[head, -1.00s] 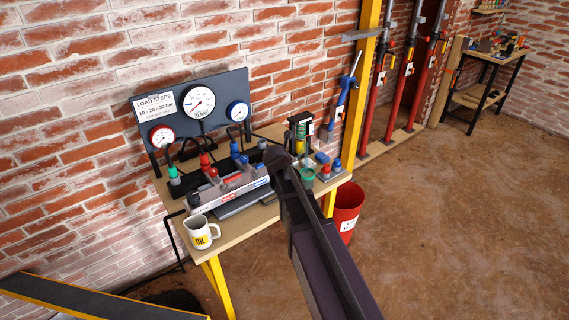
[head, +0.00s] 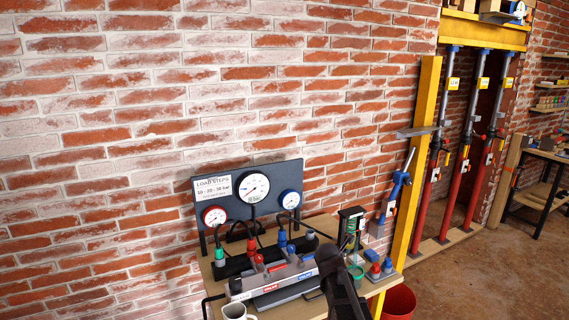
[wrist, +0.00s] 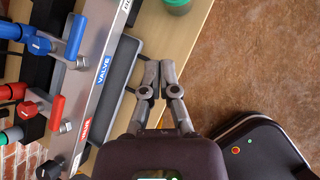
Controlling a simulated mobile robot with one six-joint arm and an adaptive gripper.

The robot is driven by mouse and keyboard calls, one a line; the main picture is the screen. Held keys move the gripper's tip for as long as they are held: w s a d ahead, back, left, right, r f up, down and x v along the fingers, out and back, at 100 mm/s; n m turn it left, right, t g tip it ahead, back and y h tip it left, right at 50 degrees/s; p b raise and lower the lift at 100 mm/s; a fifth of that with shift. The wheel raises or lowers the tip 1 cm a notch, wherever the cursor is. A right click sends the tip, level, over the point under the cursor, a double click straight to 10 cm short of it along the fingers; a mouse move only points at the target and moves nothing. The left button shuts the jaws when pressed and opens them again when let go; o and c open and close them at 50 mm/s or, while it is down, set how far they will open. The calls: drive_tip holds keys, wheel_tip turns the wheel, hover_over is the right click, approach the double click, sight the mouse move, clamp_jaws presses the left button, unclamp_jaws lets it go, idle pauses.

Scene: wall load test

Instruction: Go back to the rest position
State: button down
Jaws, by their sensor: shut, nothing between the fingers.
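My gripper shows in the wrist view (wrist: 159,82) with its two fingertips together and nothing between them. It hangs over the front edge of the wooden bench (wrist: 200,20), beside the valve manifold (wrist: 92,100) with its red and blue levers. In the head view my dark arm rises from the bottom edge in front of the bench's right part, and the fingers cannot be made out there. The manifold (head: 275,281) lies on the bench in front of the gauge panel (head: 250,192).
A white mug (head: 236,312) stands at the bench's front left. A green cup (wrist: 177,5) is near the gripper. A red bucket (head: 399,302) is on the floor right of the bench. Red props (head: 470,150) stand farther right. The floor (head: 480,285) at lower right is clear.

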drive_tip(key=s+f+m+g+y, duration=0.2)
drive_tip(key=s+m+g, duration=0.1)
drive_tip(key=s+m, duration=0.8)
drive_tip(key=s+a+f+m+g+y, duration=0.1)
drive_tip(key=s+m+g, duration=0.3)
drive_tip(key=s+m, duration=0.8)
drive_tip(key=shift+a+f+m+y+p, duration=0.25)
drive_tip(key=shift+f+m+y+p, duration=0.15)
drive_tip(key=shift+m, duration=1.9)
